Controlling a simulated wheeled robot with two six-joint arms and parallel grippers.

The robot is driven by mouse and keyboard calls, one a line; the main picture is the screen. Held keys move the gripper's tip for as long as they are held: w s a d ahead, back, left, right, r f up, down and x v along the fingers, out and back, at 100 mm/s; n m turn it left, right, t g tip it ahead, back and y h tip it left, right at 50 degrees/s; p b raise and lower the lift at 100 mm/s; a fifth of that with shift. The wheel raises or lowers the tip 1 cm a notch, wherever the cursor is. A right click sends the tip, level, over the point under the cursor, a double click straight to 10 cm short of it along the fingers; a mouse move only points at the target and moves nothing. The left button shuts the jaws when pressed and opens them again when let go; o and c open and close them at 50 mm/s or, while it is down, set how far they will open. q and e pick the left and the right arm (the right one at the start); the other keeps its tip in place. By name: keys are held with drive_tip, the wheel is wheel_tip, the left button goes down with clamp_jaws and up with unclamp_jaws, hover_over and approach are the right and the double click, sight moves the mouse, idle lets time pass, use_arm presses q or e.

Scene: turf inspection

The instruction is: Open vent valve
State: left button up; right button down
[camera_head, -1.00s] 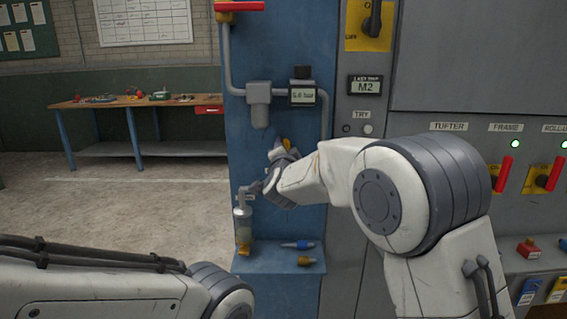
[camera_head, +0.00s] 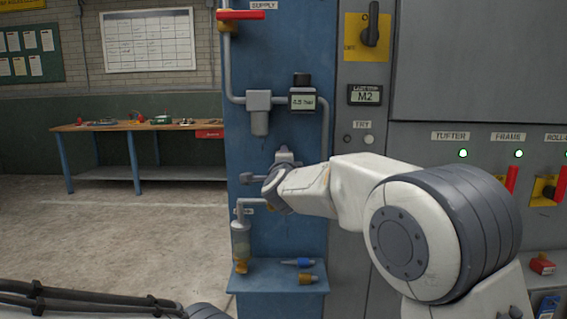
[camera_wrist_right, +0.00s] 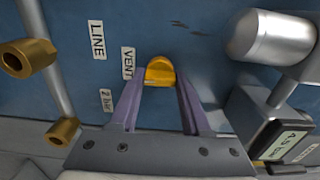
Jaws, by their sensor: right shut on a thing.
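The yellow vent valve knob (camera_wrist_right: 160,68) is on the blue panel in the right wrist view, beside a "VENT" label (camera_wrist_right: 128,64). My right gripper (camera_wrist_right: 160,84) is shut on it, one finger on each side. In the head view my right wrist (camera_head: 277,187) is against the blue panel (camera_head: 280,45) and hides the knob. The pressure gauge (camera_head: 302,100) appears to read 4.5 bar; it also shows in the wrist view (camera_wrist_right: 284,140). Only part of my left arm shows at the lower left of the head view; its gripper is out of view.
A red supply handle (camera_head: 240,15) lies horizontal above. A grey filter (camera_head: 258,112), pipes and a clear bottle (camera_head: 240,240) stick out near my wrist. A small shelf (camera_head: 270,285) holds a blue fitting (camera_head: 298,262) and a brass one (camera_head: 308,279). Open floor lies left.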

idle(0.3)
drive_tip(key=shift+c, duration=1.8)
unclamp_jaws()
drive_tip(key=s, duration=1)
drive_tip(key=shift+s+b, duration=0.25)
drive_tip(key=shift+b, duration=0.05)
drive_tip(key=shift+f, duration=0.1)
